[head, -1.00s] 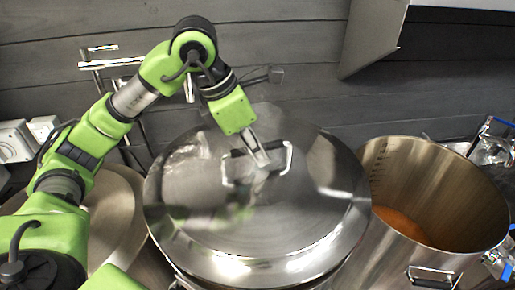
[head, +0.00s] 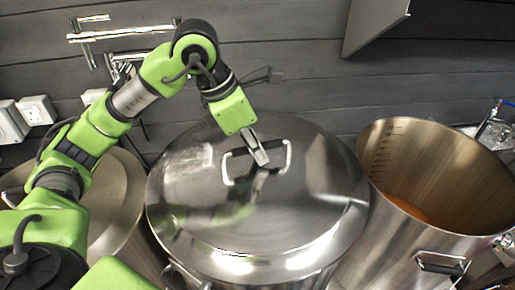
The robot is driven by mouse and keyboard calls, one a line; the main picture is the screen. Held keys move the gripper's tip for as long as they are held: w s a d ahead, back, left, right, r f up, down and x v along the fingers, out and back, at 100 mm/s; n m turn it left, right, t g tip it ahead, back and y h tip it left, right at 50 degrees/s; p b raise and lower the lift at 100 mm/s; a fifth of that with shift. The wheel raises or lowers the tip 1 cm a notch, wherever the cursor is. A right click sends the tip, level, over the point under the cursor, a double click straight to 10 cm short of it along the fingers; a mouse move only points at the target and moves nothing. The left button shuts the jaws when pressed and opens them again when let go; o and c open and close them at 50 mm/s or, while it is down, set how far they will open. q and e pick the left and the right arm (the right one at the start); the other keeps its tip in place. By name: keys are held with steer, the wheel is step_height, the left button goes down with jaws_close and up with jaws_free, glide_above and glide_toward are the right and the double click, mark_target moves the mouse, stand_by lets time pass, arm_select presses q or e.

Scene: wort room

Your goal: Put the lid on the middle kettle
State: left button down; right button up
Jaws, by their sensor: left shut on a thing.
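The shiny round steel lid (head: 255,222) covers the mouth of the middle kettle (head: 296,283), hiding its rim and inside. The lid lies nearly level; I cannot tell whether it rests fully on the rim or hangs just above it. My left gripper (head: 260,158) is shut on the bar handle (head: 287,158) at the lid's top. My right gripper is not in view.
An open kettle (head: 440,165) with orange-brown liquid stands close on the right. Another kettle with a lid (head: 112,205) stands on the left, partly behind my left arm. Wall sockets (head: 36,110) and pipes (head: 112,32) are at the back left. A steel hood (head: 372,25) hangs above.

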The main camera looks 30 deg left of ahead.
arm_select(q)
steer(key=shift+r, duration=0.15)
steer(key=c, duration=2.1)
jaws_free()
steer(key=shift+o, duration=0.6)
steer(key=shift+s, duration=0.1)
steer(key=shift+f, duration=0.2)
steer(key=v, duration=1.2)
steer(key=shift+r, duration=0.15)
